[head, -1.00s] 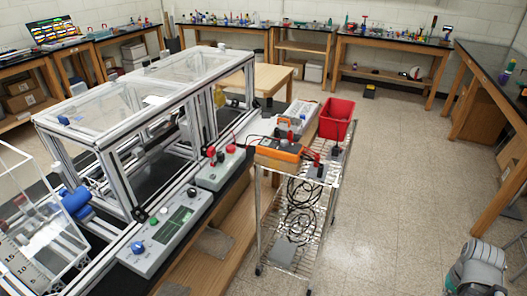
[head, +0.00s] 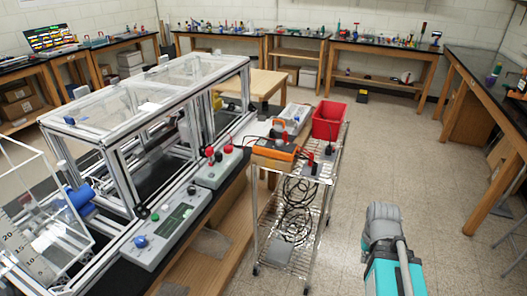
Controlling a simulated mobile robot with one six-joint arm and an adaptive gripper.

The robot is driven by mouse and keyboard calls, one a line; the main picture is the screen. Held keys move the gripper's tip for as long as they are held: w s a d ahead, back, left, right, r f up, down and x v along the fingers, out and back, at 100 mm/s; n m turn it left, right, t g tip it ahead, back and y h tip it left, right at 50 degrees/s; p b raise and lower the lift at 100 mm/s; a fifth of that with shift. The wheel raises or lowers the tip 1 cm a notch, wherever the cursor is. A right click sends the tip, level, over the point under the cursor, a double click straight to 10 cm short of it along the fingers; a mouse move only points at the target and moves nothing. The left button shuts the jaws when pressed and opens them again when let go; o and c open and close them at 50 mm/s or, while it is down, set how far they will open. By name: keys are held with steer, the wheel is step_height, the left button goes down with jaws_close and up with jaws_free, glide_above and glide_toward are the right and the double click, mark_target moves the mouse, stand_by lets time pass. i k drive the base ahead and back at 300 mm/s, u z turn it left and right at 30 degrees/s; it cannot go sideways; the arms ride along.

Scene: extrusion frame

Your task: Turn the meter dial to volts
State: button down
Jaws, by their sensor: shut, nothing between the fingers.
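The meter (head: 274,150) is an orange box on top of the wire cart (head: 262,218), near the middle of the head view. It lies next to the black-topped bench. The dial and its setting are too small to make out. A grey and teal part of my arm shows at the lower right, well apart from the meter. My gripper is not in view.
A red bin (head: 328,120) stands at the cart's back right. A control box with red knobs (head: 217,168) sits on the bench left of the meter. Black cables (head: 296,205) hang in the cart. Floor (head: 385,150) right of the cart is clear.

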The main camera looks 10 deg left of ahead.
mark_target(279, 143)
steer(key=u, duration=0.6)
steer(key=k, duration=0.9)
steer(key=u, duration=0.1)
steer(key=i, duration=0.9)
